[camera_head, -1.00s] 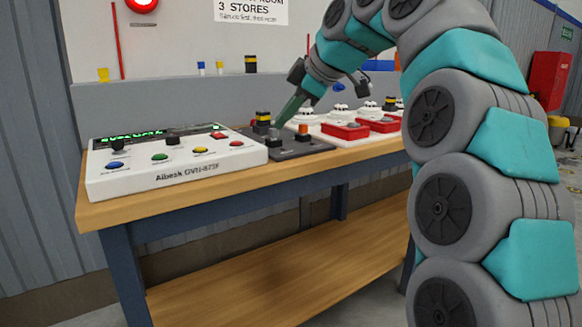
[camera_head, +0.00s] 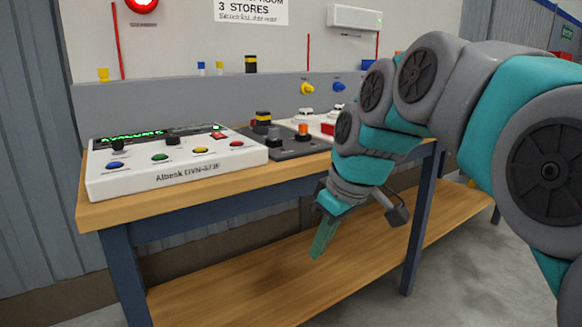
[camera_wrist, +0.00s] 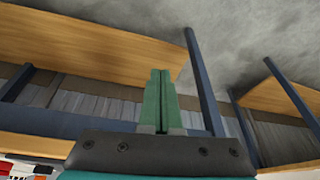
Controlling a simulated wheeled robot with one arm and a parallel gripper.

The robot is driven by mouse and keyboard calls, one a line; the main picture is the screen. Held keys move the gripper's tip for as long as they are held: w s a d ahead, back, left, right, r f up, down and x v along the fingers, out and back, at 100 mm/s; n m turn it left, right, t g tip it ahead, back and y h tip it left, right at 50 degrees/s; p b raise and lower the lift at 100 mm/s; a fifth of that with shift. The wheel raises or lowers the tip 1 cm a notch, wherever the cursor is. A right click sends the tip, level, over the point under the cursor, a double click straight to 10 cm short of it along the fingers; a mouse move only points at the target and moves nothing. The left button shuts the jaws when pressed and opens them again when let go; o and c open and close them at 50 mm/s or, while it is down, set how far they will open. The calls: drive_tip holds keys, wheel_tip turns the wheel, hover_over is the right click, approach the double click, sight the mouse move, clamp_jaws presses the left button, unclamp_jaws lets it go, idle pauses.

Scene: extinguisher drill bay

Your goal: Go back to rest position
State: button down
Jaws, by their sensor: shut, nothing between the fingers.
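My gripper (camera_head: 322,240) hangs in front of the workbench, below the level of its top, with the fingers pointing down and slightly left. It is shut and empty. In the wrist view the green fingers (camera_wrist: 160,100) lie side by side, with the bench's lower shelf (camera_wrist: 90,50) and legs behind them. My arm bends down from the right side of the head view and hides part of the bench top's right end.
The bench top (camera_head: 200,195) carries a white control panel (camera_head: 170,160) with coloured buttons, a dark grey switch plate (camera_head: 290,148) and a white unit partly hidden by my arm. A blue bench leg (camera_head: 418,235) stands right of my gripper. Open floor (camera_head: 470,270) lies at the right.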

drive_tip(key=s+d+f+m+g+h, duration=0.1)
drive_tip(key=s+d+f+m, duration=0.3)
drive_tip(key=s+f, duration=0.6)
drive_tip(key=s+d+f+m+g+h, duration=0.2)
drive_tip(key=s+d+f+m, duration=0.3)
drive_tip(key=s+f, duration=0.5)
drive_tip(key=s+d+g, duration=0.1)
drive_tip(key=s, duration=0.4)
drive_tip(key=shift+s+f, duration=0.2)
drive_tip(key=shift+f, duration=0.05)
